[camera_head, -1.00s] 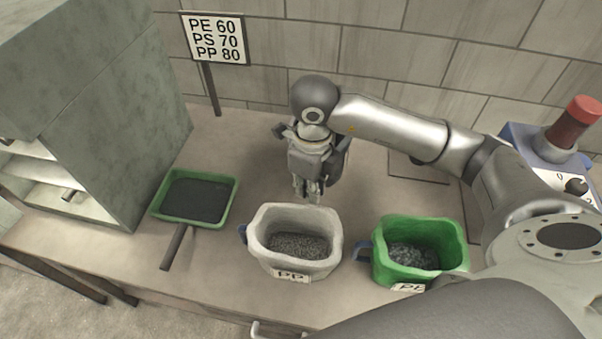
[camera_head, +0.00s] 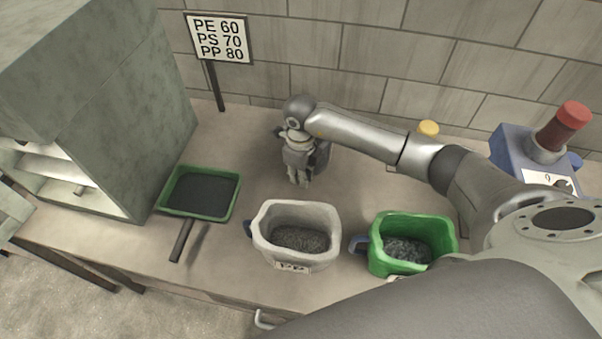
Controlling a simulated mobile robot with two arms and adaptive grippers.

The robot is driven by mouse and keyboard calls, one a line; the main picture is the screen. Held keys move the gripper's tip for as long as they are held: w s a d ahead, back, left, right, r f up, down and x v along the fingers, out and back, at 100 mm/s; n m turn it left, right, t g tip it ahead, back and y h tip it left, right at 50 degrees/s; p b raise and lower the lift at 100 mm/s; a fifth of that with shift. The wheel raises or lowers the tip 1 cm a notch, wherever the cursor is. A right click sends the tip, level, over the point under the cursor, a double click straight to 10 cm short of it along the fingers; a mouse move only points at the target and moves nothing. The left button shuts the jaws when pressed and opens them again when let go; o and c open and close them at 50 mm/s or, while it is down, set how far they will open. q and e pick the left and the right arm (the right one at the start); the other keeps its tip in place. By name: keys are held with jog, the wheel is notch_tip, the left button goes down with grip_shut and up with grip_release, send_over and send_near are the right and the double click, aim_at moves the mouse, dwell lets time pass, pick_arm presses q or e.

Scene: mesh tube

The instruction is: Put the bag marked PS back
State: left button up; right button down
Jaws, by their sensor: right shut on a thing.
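I see no bag with a PS label. A whitish bag with a PP label (camera_head: 292,267) and a dark blue handle stands upright at the table's middle front, with grey granules inside. A green bag (camera_head: 375,248) stands to its right, also with granules; my arm covers its label. My right gripper (camera_head: 298,182) points down behind the white bag, apart from it. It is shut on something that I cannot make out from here. My left gripper is not in view.
A green tray (camera_head: 236,210) with a dark handle lies at the left, beside a grey cabinet (camera_head: 150,120). A sign (camera_head: 219,38) lists PE 60, PS 70, PP 80. A blue device (camera_head: 505,150) with a red top and a yellow knob (camera_head: 428,128) are at the right.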

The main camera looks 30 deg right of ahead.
jog(key=shift+f, duration=0.55)
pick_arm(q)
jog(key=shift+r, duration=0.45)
pick_arm(e)
jog(key=shift+f, duration=0.1)
jog(key=shift+f, duration=0.2)
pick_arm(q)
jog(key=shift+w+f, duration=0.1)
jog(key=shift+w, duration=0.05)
pick_arm(e)
jog(key=c, duration=1.5)
grip_release()
jog(key=shift+r, duration=0.1)
